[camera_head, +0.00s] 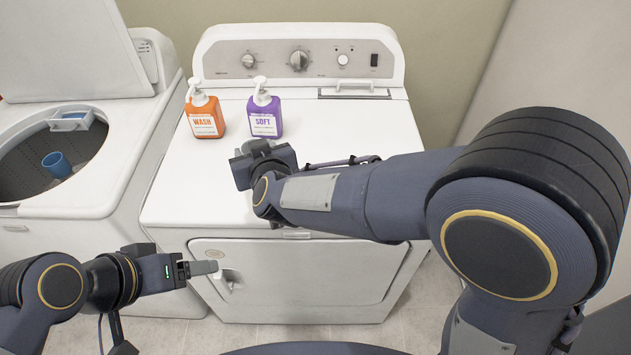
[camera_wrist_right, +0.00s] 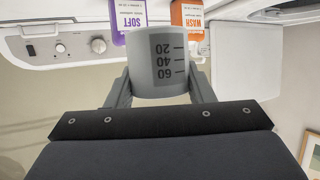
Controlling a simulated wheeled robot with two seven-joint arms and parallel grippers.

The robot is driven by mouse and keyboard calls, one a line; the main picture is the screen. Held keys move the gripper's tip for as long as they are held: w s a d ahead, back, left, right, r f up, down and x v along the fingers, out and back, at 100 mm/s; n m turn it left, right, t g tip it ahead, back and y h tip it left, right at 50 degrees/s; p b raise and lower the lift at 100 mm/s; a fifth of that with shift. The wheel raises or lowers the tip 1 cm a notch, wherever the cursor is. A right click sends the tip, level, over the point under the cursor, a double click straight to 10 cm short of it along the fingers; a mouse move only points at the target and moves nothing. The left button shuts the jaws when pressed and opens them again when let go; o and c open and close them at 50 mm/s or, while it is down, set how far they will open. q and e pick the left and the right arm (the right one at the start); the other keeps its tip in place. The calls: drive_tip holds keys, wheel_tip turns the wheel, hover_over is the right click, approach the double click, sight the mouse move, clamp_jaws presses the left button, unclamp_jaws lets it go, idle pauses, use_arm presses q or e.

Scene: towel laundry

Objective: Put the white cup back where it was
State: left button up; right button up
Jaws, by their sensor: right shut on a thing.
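The white cup (camera_wrist_right: 156,60) fills the middle of the right wrist view, with dark marks 20, 40 and 60 on its side. My right gripper (camera_wrist_right: 160,90) is shut on it, one finger on each side. In the head view my right gripper (camera_head: 262,153) is over the dryer top, just in front of the purple bottle, and largely hides the cup. My left gripper (camera_head: 208,267) is in front of the dryer, low and near its door handle; seen side-on, its finger gap cannot be made out.
An orange WASH bottle (camera_head: 205,113) and a purple SOFT bottle (camera_head: 264,112) stand on the dryer top (camera_head: 190,185), near its control panel. The dryer top's left front is clear.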

drive_tip(key=w+d+f+b, duration=0.1)
drive_tip(key=d+f, duration=0.1)
drive_tip(key=d, duration=0.1)
drive_tip(key=w+d+f+b, duration=0.1)
drive_tip(key=w+d+f, duration=0.1)
drive_tip(key=d+f, duration=0.1)
drive_tip(key=w+d+f+b, duration=0.1)
drive_tip(key=w+d+f, duration=0.1)
drive_tip(key=d+f, duration=0.1)
drive_tip(key=shift+d+f, duration=0.2)
drive_tip(key=shift+d, duration=0.7)
drive_tip(key=shift+w+d+f, duration=0.2)
drive_tip(key=shift+d+f, duration=0.2)
drive_tip(key=shift+f, duration=0.05)
wheel_tip(320, 180, down, 3)
drive_tip(key=shift+d+f+b, duration=0.1)
drive_tip(key=shift+f+b, duration=0.1)
drive_tip(key=shift+b, duration=0.1)
drive_tip(key=shift+f, duration=0.15)
drive_tip(key=o, duration=1)
